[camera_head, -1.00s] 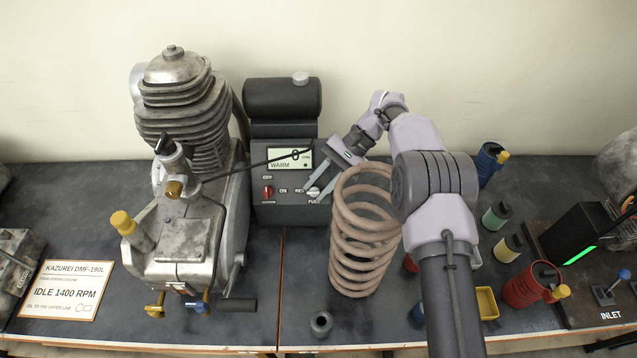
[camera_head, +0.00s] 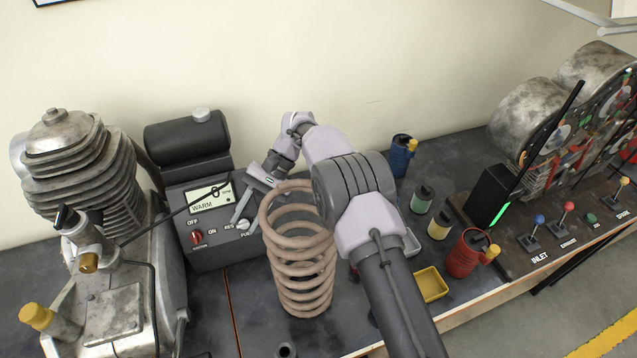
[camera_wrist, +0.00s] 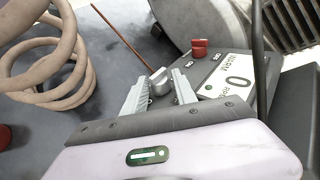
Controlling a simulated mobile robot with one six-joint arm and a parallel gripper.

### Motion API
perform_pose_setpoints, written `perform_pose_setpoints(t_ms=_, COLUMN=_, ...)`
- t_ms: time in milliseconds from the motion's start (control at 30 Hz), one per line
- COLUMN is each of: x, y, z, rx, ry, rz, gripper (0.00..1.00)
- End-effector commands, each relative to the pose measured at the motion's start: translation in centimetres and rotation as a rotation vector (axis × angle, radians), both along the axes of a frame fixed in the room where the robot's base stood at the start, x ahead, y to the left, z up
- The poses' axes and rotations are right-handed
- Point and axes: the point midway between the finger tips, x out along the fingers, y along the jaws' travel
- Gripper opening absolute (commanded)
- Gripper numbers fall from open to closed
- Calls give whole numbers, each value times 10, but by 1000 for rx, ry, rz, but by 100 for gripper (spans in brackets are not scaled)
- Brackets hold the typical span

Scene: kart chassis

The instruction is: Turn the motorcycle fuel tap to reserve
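A dark control box (camera_head: 215,256) stands on the bench beside the engine. It has a WARM display (camera_head: 210,203), a red knob (camera_head: 197,238) and a silver knob (camera_head: 243,225), with small OFF, ON and RES lettering around them. My gripper (camera_head: 242,220) reaches down over the silver knob, partly hiding it. In the wrist view, the silver knob (camera_wrist: 160,80) sits between the tips of the two spread fingers. I cannot tell whether the fingers touch it. The red knob (camera_wrist: 199,48) is outside the fingers, beyond the right one.
A large coil spring (camera_head: 300,255) stands close to my arm. The finned engine (camera_head: 75,175) is left of the box. A yellow tray (camera_head: 431,284), several small canisters and a lever panel (camera_head: 530,222) are to the right. A thin dark line crosses the display.

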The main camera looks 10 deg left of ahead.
Motion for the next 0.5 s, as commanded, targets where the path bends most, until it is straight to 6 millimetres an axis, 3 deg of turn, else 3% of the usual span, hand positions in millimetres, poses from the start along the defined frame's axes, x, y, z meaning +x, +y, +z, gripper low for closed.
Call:
perform_pose_setpoints(t_ms=100, x=0, y=-5, z=-12, rx=106, ry=63, rz=-117, gripper=34)
perform_pose_setpoints(t_ms=300, x=-3, y=-11, z=-16, rx=397, ry=228, rz=-423, gripper=34)
perform_pose_setpoints(t_ms=367, x=8, y=-25, z=0, rx=398, ry=214, rz=-411, gripper=34)
perform_pose_setpoints(t_ms=500, x=26, y=-59, z=12, rx=395, ry=214, rz=-408, gripper=34)
